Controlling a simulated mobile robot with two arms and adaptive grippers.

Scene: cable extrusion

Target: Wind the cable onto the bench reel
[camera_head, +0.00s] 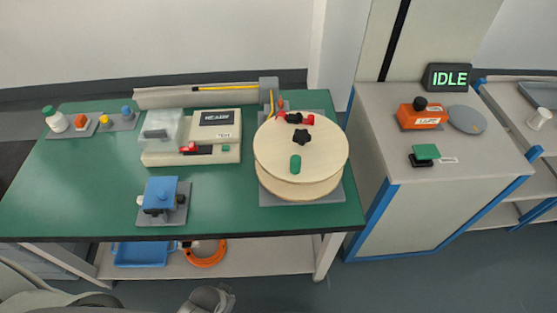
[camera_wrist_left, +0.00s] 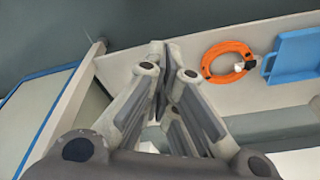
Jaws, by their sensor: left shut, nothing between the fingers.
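The bench reel (camera_head: 300,150) is a pale wooden drum on a grey plate at the right end of the green bench. A yellow cable (camera_head: 225,88) lies along the grey trough behind the bench and reaches a grey block beside the reel. Whether its end is held at the reel is too small to tell. My left gripper (camera_wrist_left: 160,55) is shut and empty, low in front of the bench shelf, away from reel and cable. My right gripper is out of view.
A beige tester (camera_head: 190,150) with a clear cover and a blue fixture (camera_head: 161,195) stand on the bench. An orange coil (camera_head: 205,253) and blue tray (camera_head: 145,254) lie on the lower shelf. Right is a cabinet with an IDLE display (camera_head: 448,78). The bench's front middle is clear.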

